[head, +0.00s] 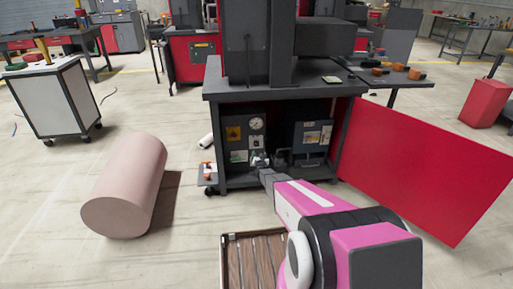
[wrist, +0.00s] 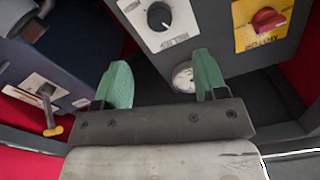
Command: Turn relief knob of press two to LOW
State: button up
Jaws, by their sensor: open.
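The relief knob (wrist: 160,17) is a black round knob with a pale pointer line on a white plate. The plate's lettering appears upside down in the wrist view, and its LOW mark is not readable. My gripper (wrist: 163,80) is open, with its two green fingers apart and nothing between them. The knob lies beyond the fingertips, apart from them, at the top of the wrist view. In the head view, my gripper (head: 258,160) is in front of the dark control panel (head: 235,146) inside the press cabinet; the knob is too small to make out there.
A red motor knob (wrist: 268,20) sits on a yellow plate beside the relief plate. A white gauge (head: 256,124) is on the panel. A lever with a yellow tip (wrist: 52,130) stands at left in the wrist view. The red cabinet door (head: 420,165) hangs open on the right.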

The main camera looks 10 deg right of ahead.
aim_at(257, 144)
jog(key=w, duration=1)
jog(key=shift+w, duration=0.4)
jog(key=shift+c, duration=0.4)
jog(key=c, duration=0.9)
